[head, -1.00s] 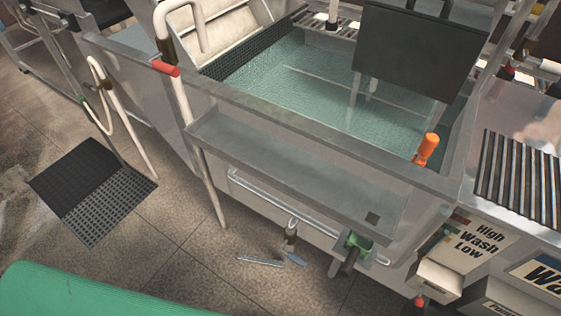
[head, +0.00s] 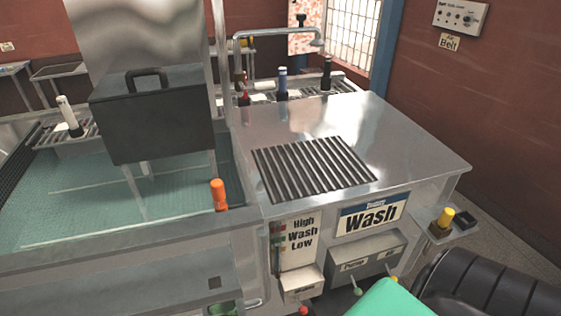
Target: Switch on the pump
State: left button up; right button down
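A grey control box (head: 366,258) is fixed low on the front of the steel machine, under the "Wash" sign (head: 371,216). Its small labels are hard to read; one looks like "Pump". A green-tipped lever (head: 357,291) and a yellow-tipped lever (head: 393,279) stick out below it. I cannot tell whether either is on or off. A smaller box (head: 301,284) with a red knob (head: 303,311) sits to the left, below a "High Wash Low" sign (head: 302,236). Neither of my grippers shows in the head view.
A water tank (head: 80,205) with an orange-handled part (head: 219,194) fills the left. A ribbed steel worktop (head: 400,140) lies behind the boxes. A yellow knob (head: 446,217) juts out at the right corner. A wall panel (head: 461,16) hangs above a "Belt" label.

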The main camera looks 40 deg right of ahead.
aim_at(358, 292)
jog(key=z, duration=1.9)
